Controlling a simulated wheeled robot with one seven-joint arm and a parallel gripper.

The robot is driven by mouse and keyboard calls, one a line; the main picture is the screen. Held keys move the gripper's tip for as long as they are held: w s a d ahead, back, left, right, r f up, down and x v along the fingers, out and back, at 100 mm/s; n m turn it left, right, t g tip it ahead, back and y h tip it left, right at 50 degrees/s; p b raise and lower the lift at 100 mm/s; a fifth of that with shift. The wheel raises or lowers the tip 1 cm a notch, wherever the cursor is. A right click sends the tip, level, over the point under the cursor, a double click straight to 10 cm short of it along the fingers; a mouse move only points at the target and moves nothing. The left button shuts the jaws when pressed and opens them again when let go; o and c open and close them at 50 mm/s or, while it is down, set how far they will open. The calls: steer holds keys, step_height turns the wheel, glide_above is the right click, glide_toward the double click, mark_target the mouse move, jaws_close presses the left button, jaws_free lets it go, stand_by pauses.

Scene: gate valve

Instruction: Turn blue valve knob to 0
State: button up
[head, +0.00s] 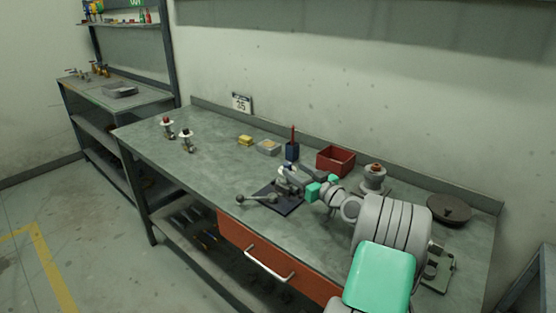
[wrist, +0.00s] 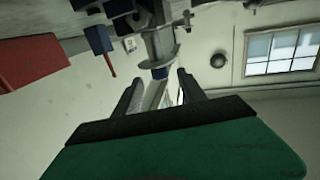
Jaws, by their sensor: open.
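A gate valve stands on a dark base plate (head: 289,207) in the middle of the bench in the head view. A metal bar with ball ends (head: 262,197) lies low beside it. My gripper (head: 287,180) is at the valve and hides most of its upper part. In the wrist view the grey valve body (wrist: 160,42) hangs upside down in the picture. Its small blue part (wrist: 160,73), seemingly the knob, lies between the open fingertips (wrist: 159,77). I cannot tell whether the fingers touch it. No scale or 0 mark is readable.
A white-and-red fitting (head: 374,178) and a dark round disc (head: 449,209) are to the right.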

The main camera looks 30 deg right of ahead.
steer(key=w, duration=0.2)
steer(key=w+p, duration=0.1)
steer(key=w, duration=0.2)
steer(key=w+a, duration=0.1)
steer(key=w, duration=0.1)
steer(key=shift+w+p, duration=0.3)
steer(key=shift+w, duration=0.1)
steer(key=shift+c, duration=0.5)
jaws_close()
